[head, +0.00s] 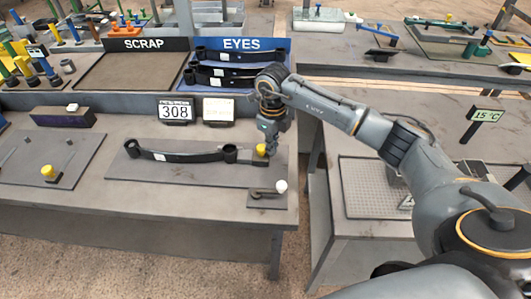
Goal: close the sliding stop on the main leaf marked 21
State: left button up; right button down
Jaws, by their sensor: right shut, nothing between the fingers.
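A dark, slightly bowed leaf (185,156) with a rolled eye at each end lies on a grey plate (150,174) on the table. A small white tag (160,157) is on it; its marking is too small to read. A yellow knob (261,150), possibly that of the sliding stop, stands by the leaf's right eye. My right gripper (270,148) points down, shut and empty, right beside this knob; I cannot tell whether they touch. The gripper hides part of the area behind the knob. My left gripper is out of view.
A small plate with a white-knobbed lever (267,193) is just in front. Behind stand a 308 sign (174,109), a SCRAP tray (133,72) and an EYES tray (234,87) with several leaves. Another yellow-knobbed plate (35,165) lies left. A gap separates the right-hand table (350,225).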

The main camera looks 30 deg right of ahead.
jog(key=shift+w+a+r, duration=0.15)
dwell(0.4)
jog(key=shift+r, duration=0.1)
jog(key=shift+w+r+p, duration=0.1)
jog(key=shift+r+p, duration=0.35)
jog(key=shift+r, duration=0.25)
jog(key=shift+a+r+p, duration=0.1)
jog(key=shift+r+p, duration=0.55)
jog(key=shift+r, duration=0.3)
jog(key=r+p, duration=0.2)
jog(key=r, duration=0.1)
jog(key=shift+s+d+r, duration=0.1)
jog(key=shift+s+d, duration=0.1)
